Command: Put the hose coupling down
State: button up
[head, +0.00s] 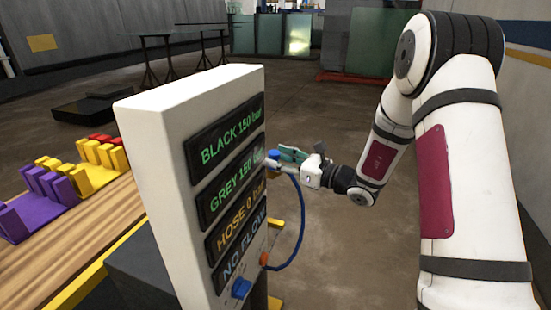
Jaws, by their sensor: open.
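My gripper (288,156) is at the right edge of the white panel, with its fingers pointing left toward the panel's side. It is open; the gap between its fingers is small in this view. A small blue piece, apparently the hose coupling (273,154), shows at the fingertips. I cannot tell whether the fingers touch it. A blue hose (303,215) hangs from beside the gripper and curves down to an orange fitting (264,260) low on the panel's side. The far side of the fingers is hidden.
The white panel (160,140) carries displays reading BLACK 150 bar, GREY 150 bar, HOSE 0 bar and NO FLOW. A blue knob (241,288) is below them. A wooden table (80,235) with yellow, red and purple holders stands left.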

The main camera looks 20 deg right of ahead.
jog(key=v, duration=1)
jog(key=shift+s, duration=0.15)
jog(key=shift+s+d, duration=0.1)
jog(key=shift+d, duration=0.1)
